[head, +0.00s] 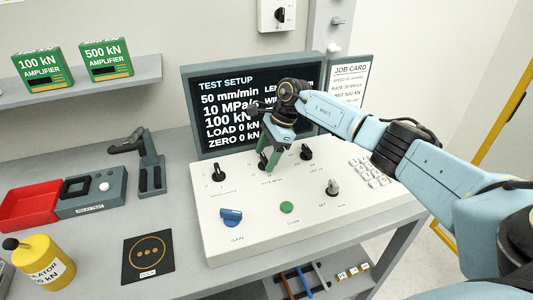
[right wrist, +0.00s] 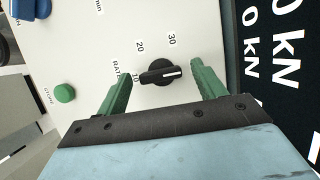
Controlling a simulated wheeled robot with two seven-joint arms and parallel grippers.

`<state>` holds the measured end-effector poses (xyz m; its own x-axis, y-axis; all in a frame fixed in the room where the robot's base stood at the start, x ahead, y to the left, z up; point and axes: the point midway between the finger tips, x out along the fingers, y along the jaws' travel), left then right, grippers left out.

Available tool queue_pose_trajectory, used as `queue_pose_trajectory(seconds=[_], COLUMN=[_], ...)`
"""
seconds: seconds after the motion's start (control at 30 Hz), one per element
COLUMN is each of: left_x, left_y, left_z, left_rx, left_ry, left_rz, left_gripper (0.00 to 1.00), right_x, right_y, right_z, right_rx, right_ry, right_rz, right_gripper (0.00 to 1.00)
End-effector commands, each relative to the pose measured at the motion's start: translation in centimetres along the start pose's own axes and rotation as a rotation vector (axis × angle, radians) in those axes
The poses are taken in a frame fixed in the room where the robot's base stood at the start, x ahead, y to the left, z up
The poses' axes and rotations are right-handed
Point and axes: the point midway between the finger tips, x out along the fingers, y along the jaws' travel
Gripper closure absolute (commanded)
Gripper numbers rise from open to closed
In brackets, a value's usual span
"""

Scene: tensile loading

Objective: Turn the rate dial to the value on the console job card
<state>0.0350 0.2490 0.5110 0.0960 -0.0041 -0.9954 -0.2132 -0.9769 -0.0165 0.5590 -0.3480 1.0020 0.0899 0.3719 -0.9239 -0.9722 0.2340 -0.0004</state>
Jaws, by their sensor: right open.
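The rate dial (right wrist: 158,73) is a black knob with a white mark, labelled 10, 20 and 30, in the right wrist view. The white mark lies on its right end; the 10 is by its left end. My right gripper (right wrist: 160,84) is open, its green fingers on either side of the dial and apart from it. The screen reads 10 MPa. My left gripper is not in view.
Other black knobs stand left (head: 219,173) and right (head: 306,152) of my gripper. A blue gain knob (head: 231,216), a green button (head: 287,207), a grey switch (head: 332,187) and a keypad (head: 368,172) share the console. The screen stands close behind the gripper.

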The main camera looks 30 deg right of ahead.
Motion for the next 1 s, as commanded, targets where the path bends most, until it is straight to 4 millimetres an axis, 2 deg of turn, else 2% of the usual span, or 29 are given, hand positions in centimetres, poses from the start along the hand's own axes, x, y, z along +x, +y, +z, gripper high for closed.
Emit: queue_pose_trajectory(seconds=[0.07,0.4,0.67,1.0], left_x=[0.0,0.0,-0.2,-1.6], left_y=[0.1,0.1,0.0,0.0], left_z=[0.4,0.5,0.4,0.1], left_rx=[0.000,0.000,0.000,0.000], left_ry=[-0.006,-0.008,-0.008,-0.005], left_rz=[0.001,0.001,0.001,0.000], left_gripper=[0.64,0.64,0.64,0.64], right_x=[0.0,0.0,-0.1,-0.2], right_y=[0.0,0.0,0.1,0.2], right_z=[0.0,0.0,0.0,0.1], right_rx=[0.000,0.000,0.026,0.215], right_ry=[0.000,0.000,0.000,0.001], right_rz=[0.000,0.000,-0.010,-0.089], right_gripper=[0.34,0.76,0.76,0.76])
